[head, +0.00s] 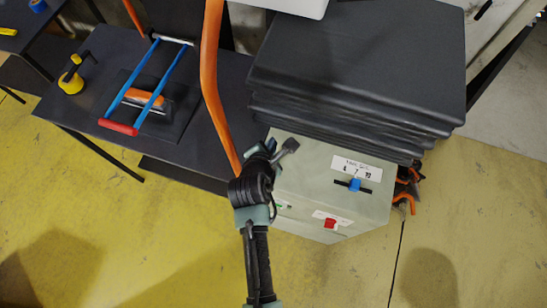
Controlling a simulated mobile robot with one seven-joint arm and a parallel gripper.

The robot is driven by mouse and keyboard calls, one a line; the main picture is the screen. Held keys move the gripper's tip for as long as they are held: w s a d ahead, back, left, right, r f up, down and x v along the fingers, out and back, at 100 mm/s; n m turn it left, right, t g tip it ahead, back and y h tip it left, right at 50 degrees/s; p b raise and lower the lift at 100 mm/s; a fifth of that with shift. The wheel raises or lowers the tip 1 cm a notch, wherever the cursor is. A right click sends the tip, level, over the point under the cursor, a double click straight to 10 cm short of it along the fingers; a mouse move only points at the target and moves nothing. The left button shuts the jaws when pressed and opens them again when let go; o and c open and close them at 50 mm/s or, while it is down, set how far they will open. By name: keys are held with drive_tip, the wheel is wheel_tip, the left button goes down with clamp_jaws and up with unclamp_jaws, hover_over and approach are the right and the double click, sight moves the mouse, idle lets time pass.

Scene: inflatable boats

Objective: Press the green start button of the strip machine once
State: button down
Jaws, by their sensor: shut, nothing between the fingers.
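The strip machine is a pale grey-green box (315,168) right of the middle in the head view. On its near side a small green button (279,206) shows just right of my arm, partly hidden by it. A red button (330,223) sits to the right of the green one, by a white label. A blue slider knob (355,185) sits in a dark slot below a numbered label. My gripper (288,147) is shut and empty, over the left part of the machine's top. I cannot tell its height above the surface or whether it touches.
A thick stack of dark sheets (360,60) lies behind the machine, close to my gripper. An orange hose or bar (210,70) runs down to my wrist area. A dark table (100,70) at left holds a blue-and-red frame tool (150,85) and a yellow item (71,82). Yellow floor (130,230) is clear.

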wheel_tip(320, 180, down, 6)
drive_tip(key=b, duration=0.6)
drive_tip(key=shift+f, duration=0.25)
drive_tip(key=shift+f+b, duration=0.55)
drive_tip(key=shift+f, duration=0.15)
idle(0.9)
drive_tip(key=shift+f, duration=0.4)
drive_tip(key=shift+f, duration=0.45)
idle(0.5)
drive_tip(key=shift+r, duration=0.1)
drive_tip(key=shift+r+p, duration=0.75)
drive_tip(key=shift+r, duration=0.1)
wheel_tip(320, 180, up, 5)
drive_tip(key=p, duration=0.5)
